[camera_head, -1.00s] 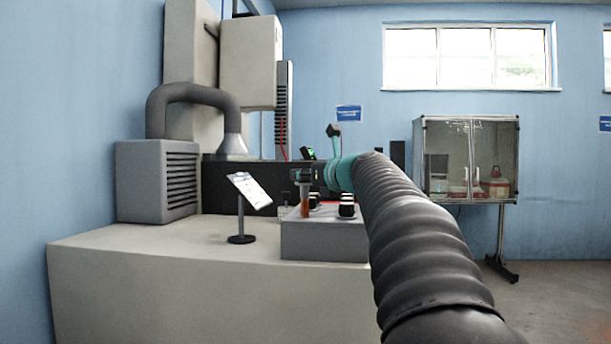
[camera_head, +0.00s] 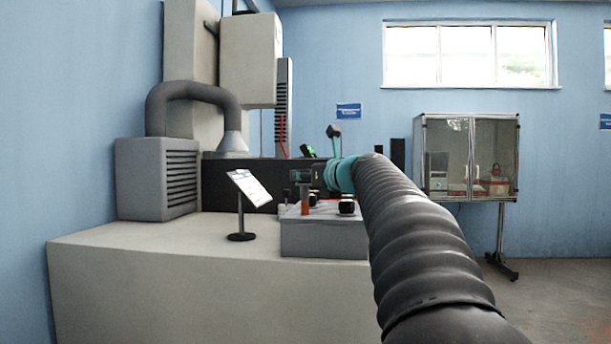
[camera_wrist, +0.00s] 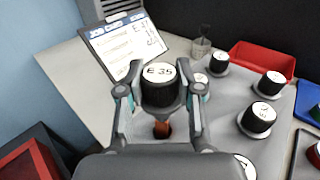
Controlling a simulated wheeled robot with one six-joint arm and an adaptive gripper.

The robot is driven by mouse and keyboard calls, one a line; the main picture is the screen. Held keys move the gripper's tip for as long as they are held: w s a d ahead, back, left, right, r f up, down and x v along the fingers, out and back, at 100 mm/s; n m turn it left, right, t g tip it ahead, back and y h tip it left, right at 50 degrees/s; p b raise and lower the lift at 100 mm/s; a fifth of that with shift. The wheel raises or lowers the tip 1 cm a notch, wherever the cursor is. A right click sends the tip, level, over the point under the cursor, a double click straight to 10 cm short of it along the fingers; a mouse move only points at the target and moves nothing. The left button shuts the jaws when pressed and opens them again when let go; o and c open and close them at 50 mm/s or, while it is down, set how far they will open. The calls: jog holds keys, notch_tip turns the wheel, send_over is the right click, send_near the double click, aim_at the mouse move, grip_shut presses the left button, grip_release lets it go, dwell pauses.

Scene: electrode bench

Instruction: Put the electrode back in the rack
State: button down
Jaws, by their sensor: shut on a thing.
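My gripper (camera_wrist: 160,98) is shut on an electrode (camera_wrist: 158,88) with a black cap, a white top label reading "E 35" and a copper-coloured rod. In the head view my gripper (camera_head: 303,180) holds the electrode (camera_head: 305,207) upright, with its rod over the grey rack block (camera_head: 322,242). I cannot tell whether the rod's tip touches the rack or is in a hole. Several other black-capped electrodes (camera_wrist: 257,119) stand in the rack (camera_wrist: 222,134) to the right of the held one.
A clipboard on a stand (camera_head: 248,188) is left of the rack. The bench (camera_head: 130,245) is clear at front left.

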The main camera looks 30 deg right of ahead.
aim_at(307, 204)
jog(key=shift+f+b, duration=2.35)
jog(key=shift+f, duration=1.1)
dwell(0.4)
jog(key=shift+c, duration=0.7)
grip_release()
jog(key=shift+s, duration=0.1)
jog(key=s, duration=0.6)
jog(key=shift+s+d+r+b, duration=0.2)
jog(key=shift+s+d+b, duration=0.2)
jog(key=shift+d+b, duration=0.05)
dwell(0.7)
